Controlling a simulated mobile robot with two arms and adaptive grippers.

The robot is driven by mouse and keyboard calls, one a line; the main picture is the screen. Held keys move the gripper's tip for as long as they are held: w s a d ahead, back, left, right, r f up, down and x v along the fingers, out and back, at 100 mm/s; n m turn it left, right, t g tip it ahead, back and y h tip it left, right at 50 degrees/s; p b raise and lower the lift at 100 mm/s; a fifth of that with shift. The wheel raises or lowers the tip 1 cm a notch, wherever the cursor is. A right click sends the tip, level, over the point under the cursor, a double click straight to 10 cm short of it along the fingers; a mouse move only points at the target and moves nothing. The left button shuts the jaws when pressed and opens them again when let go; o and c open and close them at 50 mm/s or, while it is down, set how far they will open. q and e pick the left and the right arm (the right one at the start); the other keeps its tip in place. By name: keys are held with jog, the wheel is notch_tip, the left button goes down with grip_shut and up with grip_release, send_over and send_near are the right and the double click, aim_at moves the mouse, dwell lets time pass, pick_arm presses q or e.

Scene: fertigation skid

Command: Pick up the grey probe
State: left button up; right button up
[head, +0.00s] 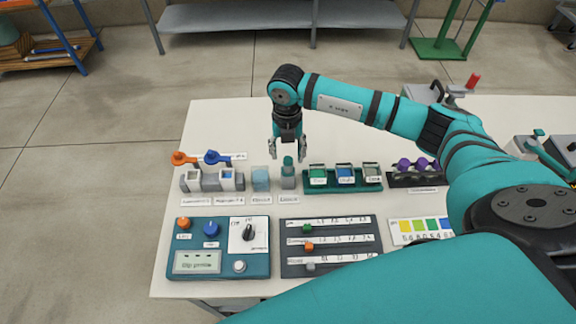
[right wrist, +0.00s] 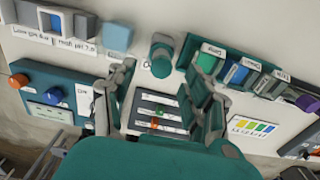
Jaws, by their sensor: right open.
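My right gripper (head: 288,150) points down with its fingers apart, and nothing shows between them. It hangs just above or behind a small grey block with a teal-capped upright piece (head: 288,172); I cannot tell the exact gap. The right wrist view shows the fingers (right wrist: 162,78) spread, with the teal-topped round piece (right wrist: 161,55) beyond them, roughly centred. This piece may be the grey probe, but its label is too small to read. My left gripper is in neither view.
A pale blue block (head: 261,178) stands close left of the grey block. A green rack (head: 343,189) with several coloured vials stands close right. A blue control panel (head: 262,262) and dark slider board (head: 331,271) lie in front. The table (head: 225,120) is clear at the back left.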

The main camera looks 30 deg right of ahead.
aim_at(288, 160)
jog(key=shift+s+f+p, duration=0.15)
jog(key=shift+f+p, duration=0.5)
jog(key=shift+f, duration=0.2)
notch_tip(288, 160, down, 4)
jog(key=shift+d+r+p, duration=0.1)
jog(key=shift+r+p, duration=0.05)
jog(key=shift+p, duration=0.45)
jog(key=shift+f, duration=0.25)
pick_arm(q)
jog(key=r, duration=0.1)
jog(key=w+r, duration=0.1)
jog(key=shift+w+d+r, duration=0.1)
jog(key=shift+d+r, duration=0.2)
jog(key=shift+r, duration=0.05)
pick_arm(e)
grip_shut()
